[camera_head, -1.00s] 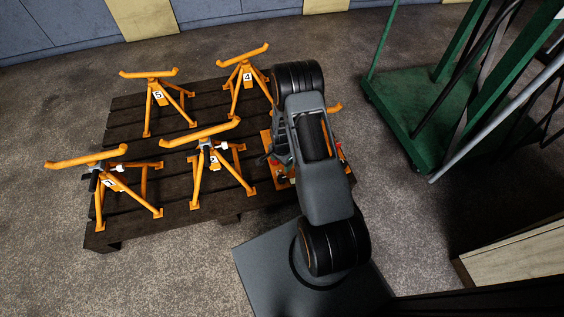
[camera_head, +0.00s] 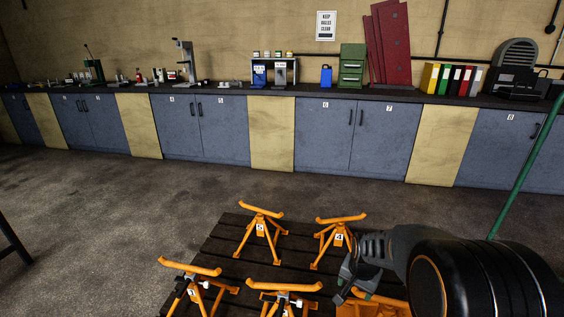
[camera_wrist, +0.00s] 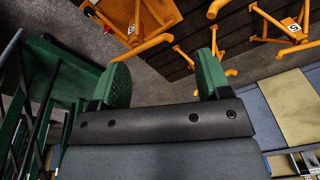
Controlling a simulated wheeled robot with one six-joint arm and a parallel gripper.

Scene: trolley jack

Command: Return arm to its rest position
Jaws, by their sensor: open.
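My arm (camera_head: 425,265) is folded at the lower right of the head view, its black round joint close to the camera. My gripper (camera_head: 347,283) points down and left over the right part of the dark pallet (camera_head: 225,262). In the wrist view its two green-padded fingers (camera_wrist: 163,78) stand wide apart with nothing between them. An orange piece (camera_head: 378,308) shows below the gripper, mostly hidden by the arm and the frame edge.
Orange stands marked 5 (camera_head: 261,230) and 4 (camera_head: 338,238) stand at the pallet's back. Two more, a left front stand (camera_head: 190,285) and a middle front stand (camera_head: 285,290), are nearer. A green pole (camera_head: 520,175) rises at right. Floor left of the pallet is clear.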

